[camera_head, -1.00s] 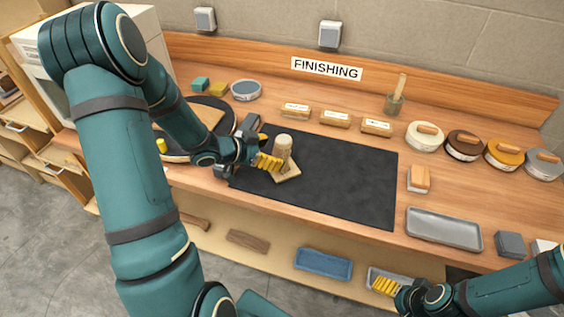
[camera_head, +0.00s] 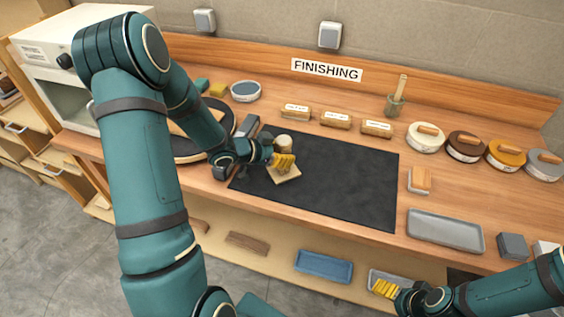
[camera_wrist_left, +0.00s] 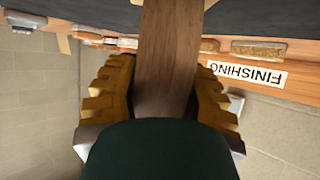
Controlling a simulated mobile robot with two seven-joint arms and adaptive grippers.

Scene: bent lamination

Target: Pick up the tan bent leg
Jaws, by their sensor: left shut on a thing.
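A pale wooden piece, which I take as the tan bent leg (camera_head: 284,141), stands over a small tan square base (camera_head: 285,174) on the dark mat (camera_head: 340,183). My left gripper (camera_head: 284,161) is at the piece, its yellow fingers covering the middle of it. In the left wrist view a wooden strip (camera_wrist_left: 165,60) runs between both yellow fingers, looking browner there. The left gripper is shut on it. Its bend cannot be made out. My right gripper (camera_head: 384,288) is low at the front, before a grey shelf tray; its opening is unclear.
A round dark turntable (camera_head: 225,120) lies left of the mat. Labelled wooden blocks (camera_head: 336,119) and several round tins (camera_head: 425,139) line the back. A grey tray (camera_head: 445,231) is right of the mat. The mat's right half is clear.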

